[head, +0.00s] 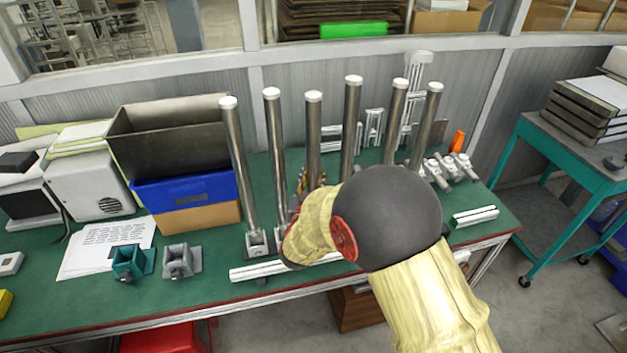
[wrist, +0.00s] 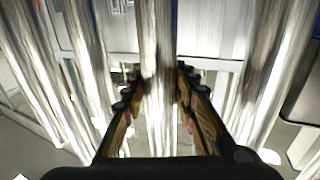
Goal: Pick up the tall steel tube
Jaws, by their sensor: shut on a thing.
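Several tall steel tubes with white caps stand upright in a row on the green bench. My gripper (head: 304,182) reaches in among them, mostly hidden in the head view behind my own padded wrist. The tube between its fingers appears to be the third from the left (head: 313,135). In the wrist view, my gripper (wrist: 158,85) has its two dark and orange fingers on either side of a shiny steel tube (wrist: 156,45), shut on it. The tube's lower end is hidden in the head view.
Neighbouring tubes stand close on the left (head: 275,140) and right (head: 350,125). A blue bin (head: 186,190), two small clamp blocks (head: 178,262) and papers lie left. A white rail (head: 262,270) lies along the front; small metal fittings (head: 437,172) lie right.

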